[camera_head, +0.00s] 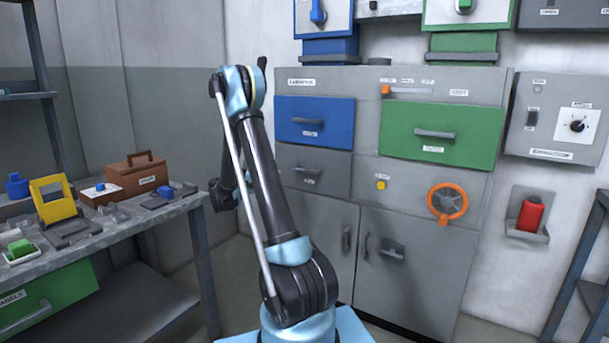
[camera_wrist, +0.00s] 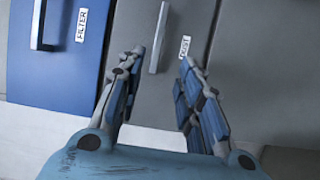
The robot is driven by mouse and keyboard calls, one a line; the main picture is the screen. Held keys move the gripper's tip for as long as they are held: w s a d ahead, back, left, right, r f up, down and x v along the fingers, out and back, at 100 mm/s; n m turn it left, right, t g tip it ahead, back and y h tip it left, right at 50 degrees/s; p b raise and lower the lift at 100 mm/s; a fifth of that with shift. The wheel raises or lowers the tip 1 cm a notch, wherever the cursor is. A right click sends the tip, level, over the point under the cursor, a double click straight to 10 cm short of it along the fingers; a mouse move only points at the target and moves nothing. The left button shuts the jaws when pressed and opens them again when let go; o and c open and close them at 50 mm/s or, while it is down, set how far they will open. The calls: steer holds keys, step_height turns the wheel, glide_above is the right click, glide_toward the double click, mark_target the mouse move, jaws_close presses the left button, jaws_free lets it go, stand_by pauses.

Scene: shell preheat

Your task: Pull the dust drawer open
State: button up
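The dust drawer (camera_head: 330,182) is a grey front below the blue filter drawer (camera_head: 335,112) on the grey cabinet. It looks shut, flush with the cabinet face. In the wrist view the dust drawer (camera_wrist: 138,95) fills the middle, with its pale bar handle (camera_wrist: 158,38) and a DUST label (camera_wrist: 185,47). My gripper (camera_wrist: 161,60) is open and empty. Its fingertips point at the drawer, one on each side of the lower end of the handle in the picture. Whether they touch anything cannot be told. In the head view my arm hides the fingers.
A green drawer (camera_head: 470,127) and an orange handwheel (camera_head: 448,203) are on the cabinet to the right. Grey doors (camera_head: 312,228) lie below the dust drawer. A workbench (camera_head: 150,215) with tools stands at the left. The floor between bench and cabinet looks clear.

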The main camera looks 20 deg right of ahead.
mark_target(303, 171)
steer(key=x, duration=1.7)
steer(key=shift+d, duration=0.2)
jaws_close()
